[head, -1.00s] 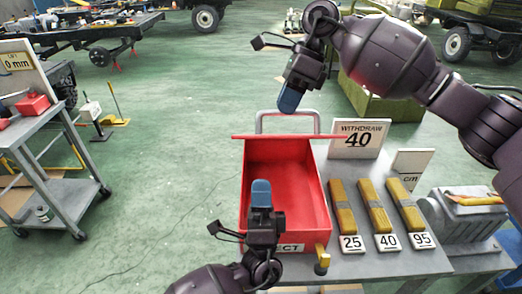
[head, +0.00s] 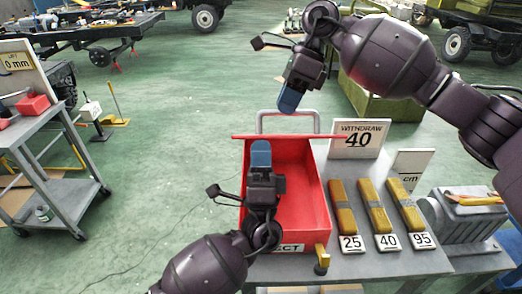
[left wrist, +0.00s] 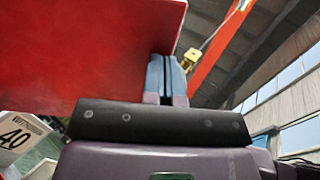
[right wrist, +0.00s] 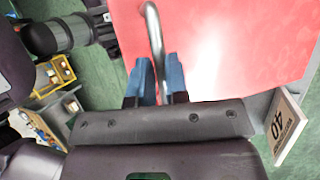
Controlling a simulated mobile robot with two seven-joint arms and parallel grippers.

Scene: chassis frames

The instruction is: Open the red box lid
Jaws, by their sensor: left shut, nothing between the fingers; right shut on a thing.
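The red box (head: 320,215) stands on the grey cart, its red interior visible. Its lid (head: 310,137) stands raised at the far side, seen almost edge-on, with a grey handle (head: 290,114) beyond it. My right gripper (head: 288,103) is at the handle. In the right wrist view, its blue fingers (right wrist: 158,85) are shut on the grey handle (right wrist: 153,25), beside the red lid (right wrist: 225,50). My left gripper (head: 260,150) is shut and empty over the box's left part, near the lid. In the left wrist view, its closed fingers (left wrist: 166,78) are beside a broad red panel (left wrist: 85,50); contact is unclear.
Yellow-brown bundles labelled 25 (head: 343,207), 40 (head: 376,207) and 95 (head: 405,204) lie right of the box. A "WITHDRAW 40" sign (head: 359,139) stands behind them. A grey machine (head: 462,220) is farther right. Floor left of the box is clear.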

